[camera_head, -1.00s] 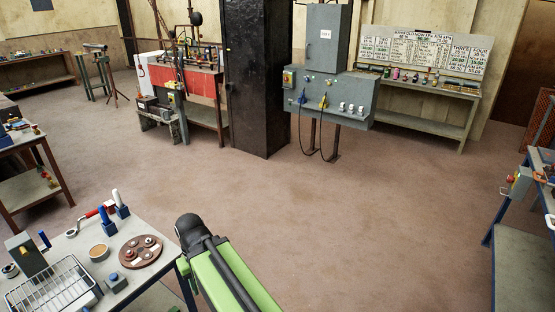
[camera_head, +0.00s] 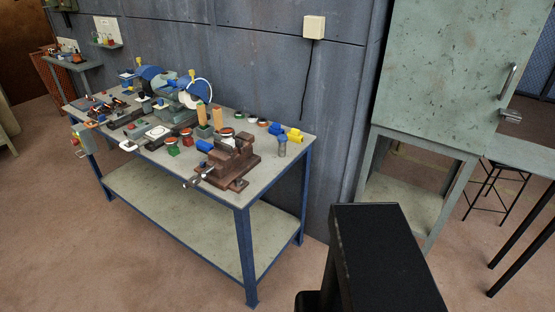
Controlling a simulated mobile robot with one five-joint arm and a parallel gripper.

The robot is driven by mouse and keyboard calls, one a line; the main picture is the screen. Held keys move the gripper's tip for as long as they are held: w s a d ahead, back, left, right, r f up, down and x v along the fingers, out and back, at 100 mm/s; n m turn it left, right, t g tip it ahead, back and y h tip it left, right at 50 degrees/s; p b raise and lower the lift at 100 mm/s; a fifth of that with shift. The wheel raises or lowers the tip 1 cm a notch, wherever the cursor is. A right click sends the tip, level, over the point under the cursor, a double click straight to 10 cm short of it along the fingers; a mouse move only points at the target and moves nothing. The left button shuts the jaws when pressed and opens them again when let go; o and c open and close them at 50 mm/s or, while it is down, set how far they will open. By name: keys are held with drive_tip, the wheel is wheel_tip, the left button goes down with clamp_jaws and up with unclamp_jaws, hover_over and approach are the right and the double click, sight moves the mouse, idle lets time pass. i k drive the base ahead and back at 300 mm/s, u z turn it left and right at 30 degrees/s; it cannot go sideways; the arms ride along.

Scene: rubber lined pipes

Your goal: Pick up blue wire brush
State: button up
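I cannot make out a blue wire brush for certain. Several small blue items lie on the workbench (camera_head: 262,178). One blue piece (camera_head: 205,146) is beside the brown vise (camera_head: 232,160), and another blue piece (camera_head: 275,129) is near some yellow parts (camera_head: 295,135) at the bench's right end. They are too small to tell what they are. My gripper is not in view.
A bench grinder (camera_head: 152,76) stands toward the bench's far end. A green-grey cabinet (camera_head: 440,75) on a stand is at the right, with a stool (camera_head: 492,185) beyond. A black block (camera_head: 390,250) fills the bottom foreground. Floor (camera_head: 130,260) is clear at the lower left.

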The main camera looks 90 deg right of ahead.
sight(204, 147)
drive_tip(key=z, duration=2.15)
drive_tip(key=k, duration=0.95)
drive_tip(key=u, duration=0.05)
drive_tip(key=i, duration=0.95)
drive_tip(key=u, duration=0.55)
drive_tip(key=i, duration=0.8)
drive_tip(key=u, duration=0.35)
